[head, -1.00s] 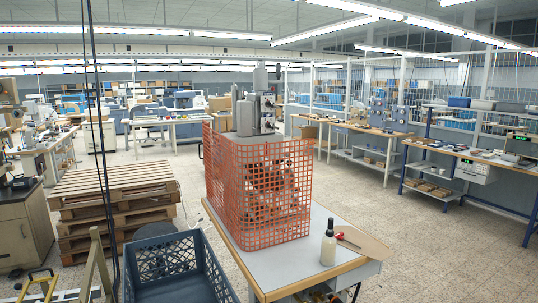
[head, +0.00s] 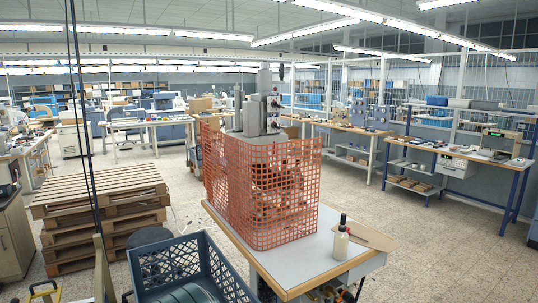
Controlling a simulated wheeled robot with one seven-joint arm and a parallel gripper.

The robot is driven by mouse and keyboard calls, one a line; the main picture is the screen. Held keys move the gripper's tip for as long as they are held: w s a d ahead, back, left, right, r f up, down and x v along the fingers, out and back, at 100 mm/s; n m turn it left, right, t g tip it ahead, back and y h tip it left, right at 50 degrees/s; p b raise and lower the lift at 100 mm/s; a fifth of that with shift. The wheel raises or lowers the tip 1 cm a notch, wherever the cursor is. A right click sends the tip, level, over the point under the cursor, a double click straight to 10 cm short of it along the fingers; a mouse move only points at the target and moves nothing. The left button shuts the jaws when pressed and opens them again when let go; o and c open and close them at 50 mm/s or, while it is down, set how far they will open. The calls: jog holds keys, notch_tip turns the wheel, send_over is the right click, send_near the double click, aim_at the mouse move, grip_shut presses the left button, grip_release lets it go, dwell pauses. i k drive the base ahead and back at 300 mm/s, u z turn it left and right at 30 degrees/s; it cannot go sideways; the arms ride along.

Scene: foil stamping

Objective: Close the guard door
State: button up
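An orange mesh guard (head: 288,195) stands around a grey machine (head: 256,116) on a light-topped table (head: 325,252) in the head view. One mesh panel (head: 212,165) at the guard's left side reaches out to the left, with a small dark handle-like part (head: 189,153) beside its outer edge. This panel seems to be the guard door and looks swung out, but the angle hides how far. Much of the machine's lower part is hidden behind the mesh. My gripper is not in view.
A bottle with a dark top (head: 341,240) stands at the table's right, beside a tan board (head: 372,237). A blue crate (head: 205,250) is in front at the left, with stacked wooden pallets (head: 95,205) behind it. Open floor lies right of the table.

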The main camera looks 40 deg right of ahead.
aim_at(201, 122)
jog(key=z, duration=0.95)
jog(key=i, duration=1)
